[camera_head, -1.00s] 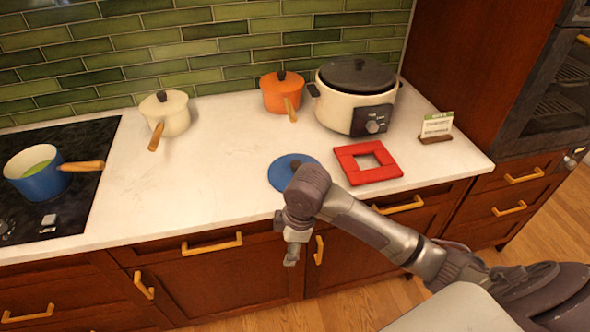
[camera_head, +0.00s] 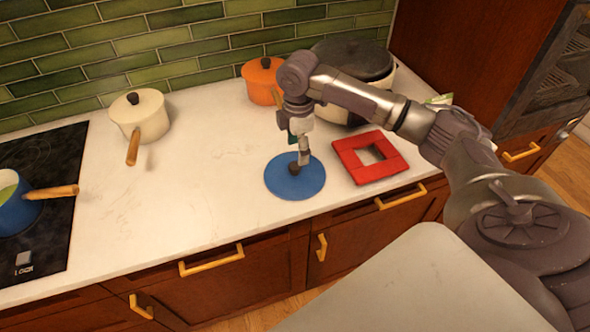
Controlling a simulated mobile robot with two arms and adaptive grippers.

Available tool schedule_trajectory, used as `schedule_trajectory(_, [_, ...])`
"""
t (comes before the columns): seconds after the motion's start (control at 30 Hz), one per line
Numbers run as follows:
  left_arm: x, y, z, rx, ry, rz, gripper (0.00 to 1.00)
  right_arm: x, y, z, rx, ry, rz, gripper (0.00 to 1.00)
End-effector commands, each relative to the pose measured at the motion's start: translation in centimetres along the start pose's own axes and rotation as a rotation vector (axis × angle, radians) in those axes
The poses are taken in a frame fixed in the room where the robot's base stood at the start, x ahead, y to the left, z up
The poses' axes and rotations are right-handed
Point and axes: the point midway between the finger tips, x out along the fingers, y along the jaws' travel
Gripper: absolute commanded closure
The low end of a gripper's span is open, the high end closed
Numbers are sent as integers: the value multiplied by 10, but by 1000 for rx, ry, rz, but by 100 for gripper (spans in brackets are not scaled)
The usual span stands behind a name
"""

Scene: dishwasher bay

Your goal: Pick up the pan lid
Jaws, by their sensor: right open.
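The pan lid (camera_head: 283,184) is a flat blue disc with a dark knob (camera_head: 294,168), lying on the white counter left of the red frame-shaped trivet. My right gripper (camera_head: 301,162) points down right over the lid, with its fingertips at or just above the knob. It is open; whether it touches the knob I cannot tell. An uncovered blue pan (camera_head: 17,210) with a wooden handle stands on the black cooktop at the left. My left gripper is not in view.
The red trivet (camera_head: 350,160) lies close to the lid's right. A cream pot (camera_head: 150,115) and an orange pot (camera_head: 257,85) stand at the back. A large cooker (camera_head: 372,62) is partly hidden behind my right arm. The counter left of the lid is clear.

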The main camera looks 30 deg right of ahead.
Motion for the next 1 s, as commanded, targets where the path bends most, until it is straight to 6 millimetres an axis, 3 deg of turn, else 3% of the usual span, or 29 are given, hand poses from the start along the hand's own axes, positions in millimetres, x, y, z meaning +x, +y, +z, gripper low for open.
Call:
schedule_trajectory(0.13, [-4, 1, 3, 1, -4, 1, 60, 17, 0, 0, 1, 1, 0, 34])
schedule_trajectory(0.33, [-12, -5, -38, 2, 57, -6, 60, 31, 1, -1, 1, -1, -1, 34])
schedule_trajectory(0.43, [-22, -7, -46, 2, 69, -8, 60, 46, 1, -4, 0, 0, -3, 34])
schedule_trajectory(0.6, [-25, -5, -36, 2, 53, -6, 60, 69, 2, -3, 0, -1, 0, 34])
schedule_trajectory(0.87, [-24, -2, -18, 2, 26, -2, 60, 74, 2, -4, -1, 1, 3, 34])
schedule_trajectory(1.0, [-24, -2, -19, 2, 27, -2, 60, 74, 2, -4, -1, 0, 3, 52])
